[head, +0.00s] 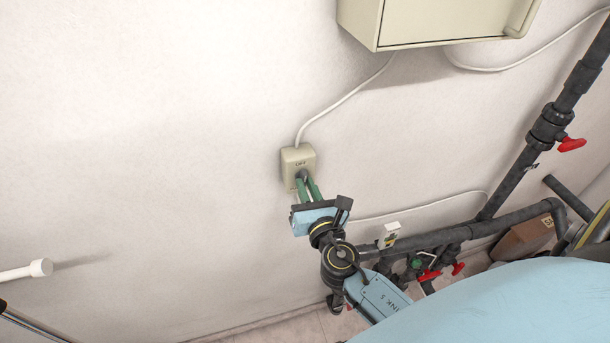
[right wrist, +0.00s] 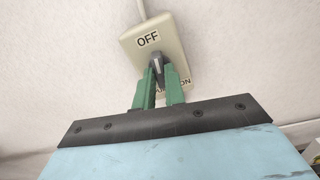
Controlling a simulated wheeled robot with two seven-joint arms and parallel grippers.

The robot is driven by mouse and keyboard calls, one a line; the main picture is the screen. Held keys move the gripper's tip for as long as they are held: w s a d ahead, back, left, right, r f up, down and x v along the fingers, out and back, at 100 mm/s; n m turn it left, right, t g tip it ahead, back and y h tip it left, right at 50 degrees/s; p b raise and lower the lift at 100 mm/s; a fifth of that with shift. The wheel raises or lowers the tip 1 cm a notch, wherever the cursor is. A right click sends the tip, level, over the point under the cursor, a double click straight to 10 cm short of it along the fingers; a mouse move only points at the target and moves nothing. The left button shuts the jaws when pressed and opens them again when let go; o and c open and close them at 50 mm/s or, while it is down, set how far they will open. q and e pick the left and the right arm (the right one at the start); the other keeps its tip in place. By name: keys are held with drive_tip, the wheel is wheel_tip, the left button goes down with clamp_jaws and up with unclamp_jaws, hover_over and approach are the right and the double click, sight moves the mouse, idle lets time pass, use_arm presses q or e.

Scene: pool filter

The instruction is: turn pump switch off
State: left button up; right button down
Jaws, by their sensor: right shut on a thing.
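The pump switch is a cream wall box (head: 298,160) marked OFF at its top, with a cable running up from it. In the right wrist view the box (right wrist: 163,42) shows OFF above and part of ON below. Its dark knob (right wrist: 157,67) has a pale line pointing roughly up toward OFF. My right gripper (head: 305,182) has green fingers at the knob in the head view. In the right wrist view the gripper (right wrist: 158,78) is shut on the knob, one finger on each side. My left gripper is not in view.
A cream cabinet (head: 440,22) hangs on the wall above right. Dark pipes (head: 515,175) with red valve handles (head: 571,144) run at the right. A white rod end (head: 38,268) sticks out at the far left. The wall left of the switch is clear.

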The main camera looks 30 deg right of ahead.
drive_tip(key=shift+n, duration=0.6)
drive_tip(key=c, duration=1.6)
unclamp_jaws()
drive_tip(key=shift+b+v, duration=0.35)
drive_tip(key=shift+v, duration=2.7)
drive_tip(key=shift+b+v, duration=2.45)
drive_tip(key=shift+v, duration=4.2)
drive_tip(key=shift+a, duration=0.1)
